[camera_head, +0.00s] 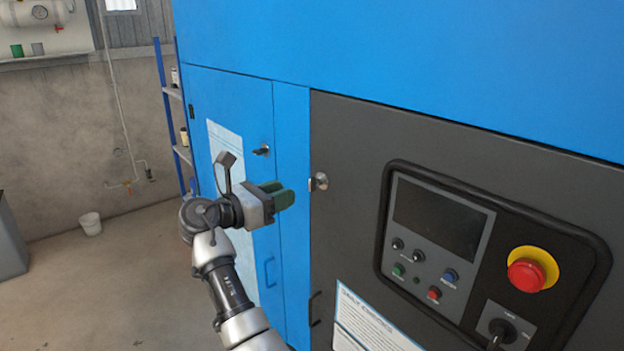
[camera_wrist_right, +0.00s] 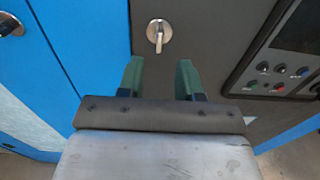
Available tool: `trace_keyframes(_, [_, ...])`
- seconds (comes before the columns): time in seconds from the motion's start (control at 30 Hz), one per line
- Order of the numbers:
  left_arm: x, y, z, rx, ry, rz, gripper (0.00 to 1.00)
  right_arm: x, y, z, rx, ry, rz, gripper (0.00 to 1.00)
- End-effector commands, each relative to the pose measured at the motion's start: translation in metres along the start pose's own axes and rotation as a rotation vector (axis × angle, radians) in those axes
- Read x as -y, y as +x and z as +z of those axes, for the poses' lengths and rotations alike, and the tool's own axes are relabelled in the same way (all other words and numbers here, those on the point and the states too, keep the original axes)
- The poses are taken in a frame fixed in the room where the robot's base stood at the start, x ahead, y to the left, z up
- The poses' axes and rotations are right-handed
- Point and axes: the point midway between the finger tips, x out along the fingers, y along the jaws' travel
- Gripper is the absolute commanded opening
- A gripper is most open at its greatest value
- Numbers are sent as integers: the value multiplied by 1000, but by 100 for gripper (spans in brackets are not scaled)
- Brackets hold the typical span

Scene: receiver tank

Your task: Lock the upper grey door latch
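The upper grey door latch (camera_head: 318,182) is a small silver handle on a round plate, near the left edge of the dark grey door (camera_head: 350,130). In the right wrist view the latch (camera_wrist_right: 158,33) shows just beyond the fingertips, with its handle pointing down. My right gripper (camera_head: 282,196) has green fingers and is to the left of the latch in the head view. In the right wrist view my right gripper (camera_wrist_right: 159,75) is open, with nothing between the fingers. It is apart from the latch. My left gripper is in neither view.
A control panel (camera_head: 440,220) with a red emergency button (camera_head: 527,275) stands right of the latch. A dark latch (camera_head: 261,150) sits on the blue door (camera_head: 230,110) to the left. A black handle (camera_head: 315,309) is below on the grey door.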

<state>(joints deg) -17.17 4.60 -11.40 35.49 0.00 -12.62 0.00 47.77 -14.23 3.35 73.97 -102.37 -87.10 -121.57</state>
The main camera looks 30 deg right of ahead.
Motion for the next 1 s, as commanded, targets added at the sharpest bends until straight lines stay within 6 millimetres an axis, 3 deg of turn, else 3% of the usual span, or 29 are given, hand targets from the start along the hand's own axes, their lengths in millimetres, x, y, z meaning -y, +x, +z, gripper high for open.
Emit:
trace_keyframes(0.2, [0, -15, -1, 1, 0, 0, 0, 0, 44, 3, 1, 1, -1, 35])
trace_keyframes(0.43, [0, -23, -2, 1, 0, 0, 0, 0, 77, 1, 0, 1, 2, 35])
trace_keyframes(0.87, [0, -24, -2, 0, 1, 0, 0, -1, 87, -1, 0, 2, 3, 35])
trace_keyframes(1.0, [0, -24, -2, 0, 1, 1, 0, -1, 87, -1, 0, 2, 3, 14])
